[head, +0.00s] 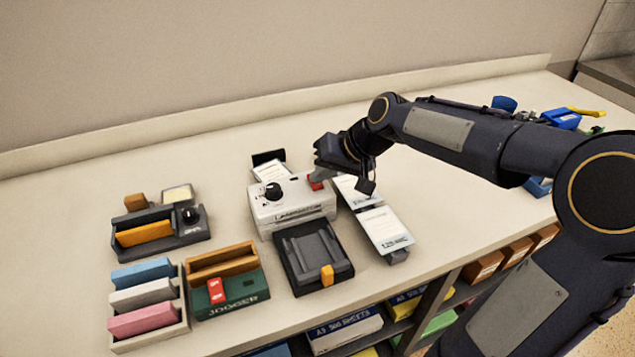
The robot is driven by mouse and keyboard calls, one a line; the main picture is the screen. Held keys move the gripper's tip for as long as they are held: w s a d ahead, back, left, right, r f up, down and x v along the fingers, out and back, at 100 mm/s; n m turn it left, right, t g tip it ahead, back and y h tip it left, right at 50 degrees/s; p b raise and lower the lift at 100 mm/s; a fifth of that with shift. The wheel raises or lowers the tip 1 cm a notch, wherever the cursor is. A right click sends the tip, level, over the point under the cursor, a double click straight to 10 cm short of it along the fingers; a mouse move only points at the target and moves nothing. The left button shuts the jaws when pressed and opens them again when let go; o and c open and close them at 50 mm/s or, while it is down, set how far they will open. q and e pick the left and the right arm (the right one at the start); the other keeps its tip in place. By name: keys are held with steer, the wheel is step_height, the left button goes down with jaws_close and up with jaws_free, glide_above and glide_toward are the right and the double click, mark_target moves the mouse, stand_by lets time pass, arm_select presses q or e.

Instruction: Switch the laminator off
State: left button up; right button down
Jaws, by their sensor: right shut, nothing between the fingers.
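The laminator (290,207) is a white box with dark lettering on its front, standing near the middle of the counter. A black dial (272,190) is on its top left, and a red switch (315,181) is at its top right. A dark tray with an orange tab (327,275) lies in front of it. My right gripper (322,172) is shut and empty, with its fingertips right at the red switch. I cannot tell whether they touch it, and part of the switch is hidden. My left gripper does not show.
Left of the laminator are a green jogger (232,297) with a red switch, a dark device with an orange block (145,234), and a rack of coloured pads (150,325). Labelled white cards (384,229) lie right of it.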

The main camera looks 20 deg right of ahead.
steer(key=shift+r, duration=0.1)
steer(key=shift+w+r+p, duration=0.15)
steer(key=shift+r+p, duration=0.55)
steer(key=r+p, duration=0.4)
steer(key=r, duration=0.1)
steer(key=shift+w, duration=0.4)
